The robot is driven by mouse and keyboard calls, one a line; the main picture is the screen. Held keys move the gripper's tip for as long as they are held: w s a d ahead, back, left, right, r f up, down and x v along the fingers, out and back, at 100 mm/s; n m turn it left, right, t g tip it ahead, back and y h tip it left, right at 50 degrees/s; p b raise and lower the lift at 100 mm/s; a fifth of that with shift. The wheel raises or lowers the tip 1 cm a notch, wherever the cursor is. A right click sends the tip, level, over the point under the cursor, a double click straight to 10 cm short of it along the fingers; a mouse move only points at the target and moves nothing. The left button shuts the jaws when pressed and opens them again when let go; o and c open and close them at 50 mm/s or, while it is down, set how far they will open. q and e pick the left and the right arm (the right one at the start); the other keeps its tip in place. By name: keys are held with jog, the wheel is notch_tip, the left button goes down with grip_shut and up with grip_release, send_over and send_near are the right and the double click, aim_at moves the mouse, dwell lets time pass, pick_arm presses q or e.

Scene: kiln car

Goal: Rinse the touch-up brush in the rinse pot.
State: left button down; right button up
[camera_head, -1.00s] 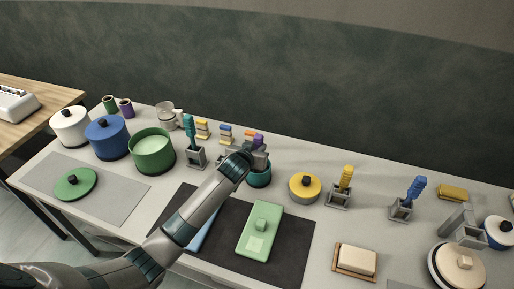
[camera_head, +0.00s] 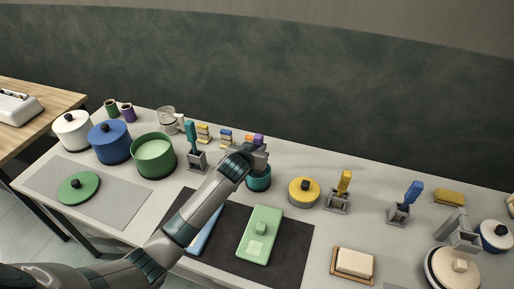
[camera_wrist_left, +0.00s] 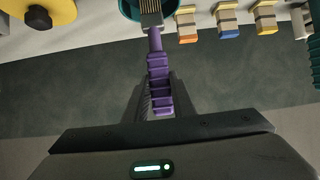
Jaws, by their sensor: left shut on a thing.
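My left gripper (camera_head: 260,156) is shut on the purple handle of a brush (camera_head: 259,139). The brush also shows in the left wrist view (camera_wrist_left: 158,65), running between the fingers (camera_wrist_left: 160,100) to a pale ferrule or bristle end. That end overlaps the teal pot (camera_wrist_left: 130,10), which I take as the rinse pot; its tip is out of frame. In the head view the teal pot (camera_head: 258,183) stands just below the gripper. The gripper hides part of its mouth, so I cannot tell how deep the brush is. My right gripper is not in view.
A yellow lidded pot (camera_head: 303,193) stands right of the teal pot. Brushes stand in grey holders, teal (camera_head: 191,140), yellow (camera_head: 344,182) and blue (camera_head: 411,194). A green box (camera_head: 260,234) lies on the dark mat (camera_head: 290,252). Small coloured blocks (camera_head: 226,138) sit behind.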

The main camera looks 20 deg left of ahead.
aim_at(256, 140)
pick_arm(q)
jog(key=shift+r+p, duration=0.65)
jog(key=shift+r, duration=1.25)
jog(key=shift+a, duration=0.1)
